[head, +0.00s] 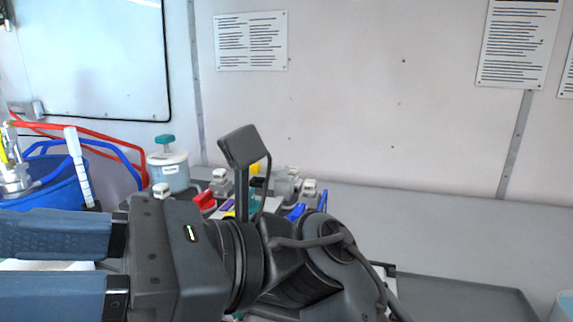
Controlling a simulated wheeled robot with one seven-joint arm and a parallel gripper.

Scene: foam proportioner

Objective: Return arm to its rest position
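My gripper (52,266) is at the lower left, with its two blue-grey fingers pointing left. The fingers run side by side with a narrow gap, and a pale surface shows through it. Their tips are cut off by the left edge, so I cannot see whether anything is between them. My arm's dark wrist and links fill the lower middle, bent and raised in front of the counter. A flat dark piece on a short post stands up from the wrist.
A blue bucket (62,194) with red and blue hoses stands at the left. Beside it is a white jar (170,172) with a green knob. Several small fittings, red, blue and grey, lie behind my wrist, partly hidden. The grey counter (440,225) is clear at the right.

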